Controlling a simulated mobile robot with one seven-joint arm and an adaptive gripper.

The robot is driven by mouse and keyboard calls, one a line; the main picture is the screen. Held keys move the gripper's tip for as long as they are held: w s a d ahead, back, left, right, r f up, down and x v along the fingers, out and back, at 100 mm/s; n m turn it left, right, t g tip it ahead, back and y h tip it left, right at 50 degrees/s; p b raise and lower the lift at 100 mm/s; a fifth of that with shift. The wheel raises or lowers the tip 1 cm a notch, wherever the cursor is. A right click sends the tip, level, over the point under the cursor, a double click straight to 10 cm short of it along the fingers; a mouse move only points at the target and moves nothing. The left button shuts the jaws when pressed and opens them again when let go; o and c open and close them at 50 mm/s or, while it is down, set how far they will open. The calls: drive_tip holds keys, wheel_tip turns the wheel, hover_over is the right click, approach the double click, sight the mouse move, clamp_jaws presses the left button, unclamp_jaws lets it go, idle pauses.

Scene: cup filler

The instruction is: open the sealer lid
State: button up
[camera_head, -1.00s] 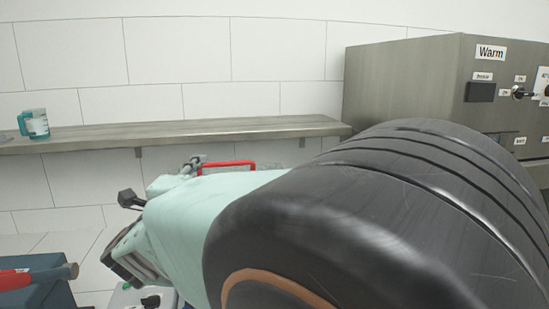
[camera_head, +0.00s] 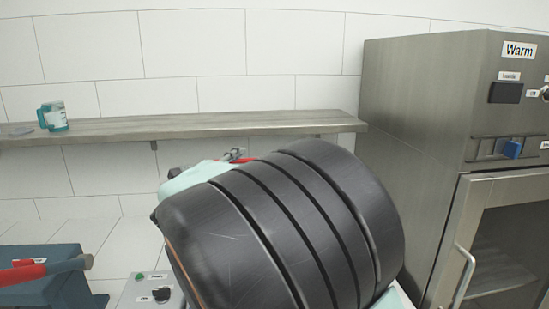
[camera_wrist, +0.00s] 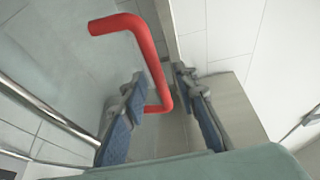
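A red bent handle (camera_wrist: 150,58) shows in the wrist view. It runs down between the two blue-padded fingers of my gripper (camera_wrist: 162,92), close to the left fingertip. The fingers stand apart, and whether either touches the handle is unclear. A pale, see-through-looking surface lies behind the handle; I cannot tell whether it is the sealer lid. In the head view my dark arm link hides the gripper and most of the handle. A blue box (camera_head: 45,289) with a red-gripped lever (camera_head: 22,272) stands at the lower left; I cannot tell whether it belongs to the sealer.
A steel cabinet labelled Warm (camera_head: 415,130) stands at right. A wall shelf (camera_head: 200,125) holds a teal-handled measuring cup (camera_head: 56,116) and a clear flat item. A small grey control box (camera_head: 150,292) is at the lower middle. A metal rail (camera_wrist: 45,108) crosses the wrist view's left.

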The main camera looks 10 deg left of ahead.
drive_tip(key=shift+w+d, duration=0.15)
drive_tip(key=shift+w, duration=0.55)
clamp_jaws()
